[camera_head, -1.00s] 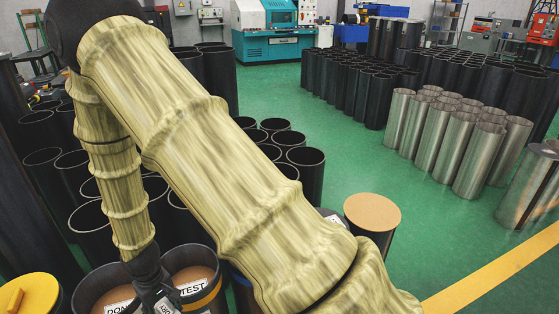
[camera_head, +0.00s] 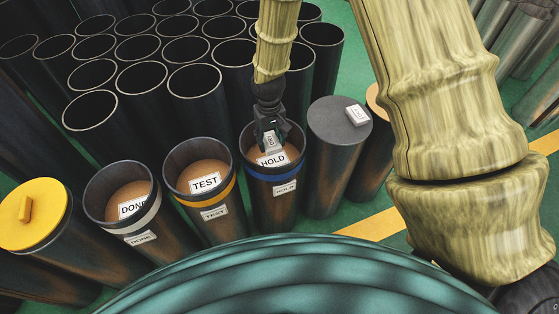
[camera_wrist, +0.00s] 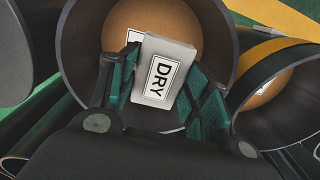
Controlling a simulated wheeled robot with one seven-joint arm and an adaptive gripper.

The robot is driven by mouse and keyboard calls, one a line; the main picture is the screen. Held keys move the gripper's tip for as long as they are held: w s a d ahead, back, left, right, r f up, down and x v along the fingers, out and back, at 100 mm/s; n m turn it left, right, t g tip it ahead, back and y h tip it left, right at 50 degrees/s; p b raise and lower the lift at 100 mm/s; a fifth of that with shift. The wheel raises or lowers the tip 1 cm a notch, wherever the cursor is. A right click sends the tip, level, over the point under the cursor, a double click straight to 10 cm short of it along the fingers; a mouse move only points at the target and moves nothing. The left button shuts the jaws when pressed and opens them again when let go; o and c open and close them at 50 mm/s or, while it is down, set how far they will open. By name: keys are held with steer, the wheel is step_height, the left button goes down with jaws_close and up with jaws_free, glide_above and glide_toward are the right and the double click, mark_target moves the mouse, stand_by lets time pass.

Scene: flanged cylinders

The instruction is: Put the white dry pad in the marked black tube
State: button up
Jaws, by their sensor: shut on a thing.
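My gripper (camera_head: 271,130) is shut on a small white pad (camera_head: 269,143) and points down at the mouth of the blue-banded black tube labelled HOLD (camera_head: 262,190). The wrist view shows the pad (camera_wrist: 172,55) marked DRY, tilted between the two green-sided fingers (camera_wrist: 165,75). A black tube mouth with a brown inside disc lies behind it. How far the pad is above or inside the rim is hard to tell. To the left stand the yellow-banded TEST tube (camera_head: 197,207) and the white-banded DONE tube (camera_head: 150,228).
A similar white pad (camera_head: 357,116) lies on a grey-topped cylinder (camera_head: 330,122) right of the HOLD tube. A yellow-lidded cylinder (camera_head: 50,215) stands far left. Several open black tubes (camera_head: 141,76) crowd behind. A yellow floor line (camera_head: 366,224) shows at right.

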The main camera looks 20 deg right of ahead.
mark_target(271, 134)
steer(key=shift+w+d+f+b, duration=0.35)
steer(key=shift+w+f, duration=0.2)
steer(key=shift+w, duration=0.1)
steer(key=shift+w+d+f+b, duration=0.2)
steer(key=shift+w+f+b, duration=0.15)
steer(key=shift+w+f, duration=0.3)
steer(key=shift+f, duration=4.65)
steer(key=shift+f, duration=0.15)
steer(key=o, duration=0.9)
steer(key=shift+o, duration=0.2)
step_height(271, 134, up, 12)
steer(key=shift+r, duration=0.2)
